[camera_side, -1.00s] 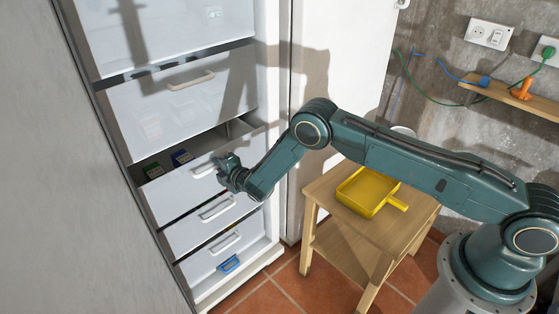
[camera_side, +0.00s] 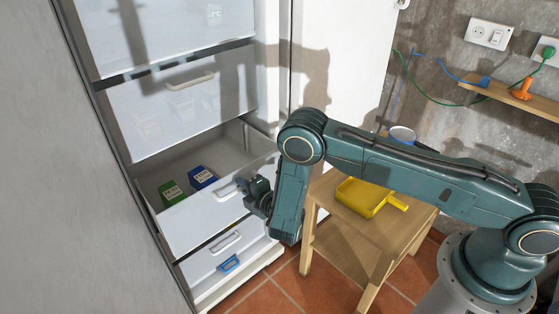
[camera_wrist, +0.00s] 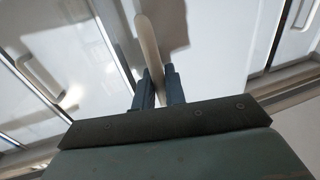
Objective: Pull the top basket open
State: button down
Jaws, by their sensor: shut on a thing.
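The open basket (camera_side: 196,226) is a pale drawer pulled well out of the freezer, below the two large upper fronts. A green box (camera_side: 171,193) and a blue box (camera_side: 202,178) lie inside it. My gripper (camera_side: 250,190) is at the right part of its front, shut on the white handle (camera_side: 226,192). In the wrist view the handle (camera_wrist: 149,45) runs between the two dark fingers (camera_wrist: 155,90). The fingers partly hide the handle's end.
Below are closed fronts with a handle (camera_side: 225,242) and a blue clip (camera_side: 229,264). A wooden stool (camera_side: 345,240) bears a yellow dustpan (camera_side: 368,198) close right of my forearm. The open white door (camera_side: 345,60) stands behind. Tiled floor (camera_side: 275,290) shows in front.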

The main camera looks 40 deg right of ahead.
jog(key=shift+s+a, duration=0.1)
jog(key=shift+s, duration=0.35)
jog(key=c, duration=1.8)
grip_release()
jog(key=shift+s, duration=0.1)
notch_tip(320, 180, up, 8)
jog(key=s, duration=0.2)
jog(key=shift+s+f, duration=0.15)
jog(key=shift+s, duration=0.2)
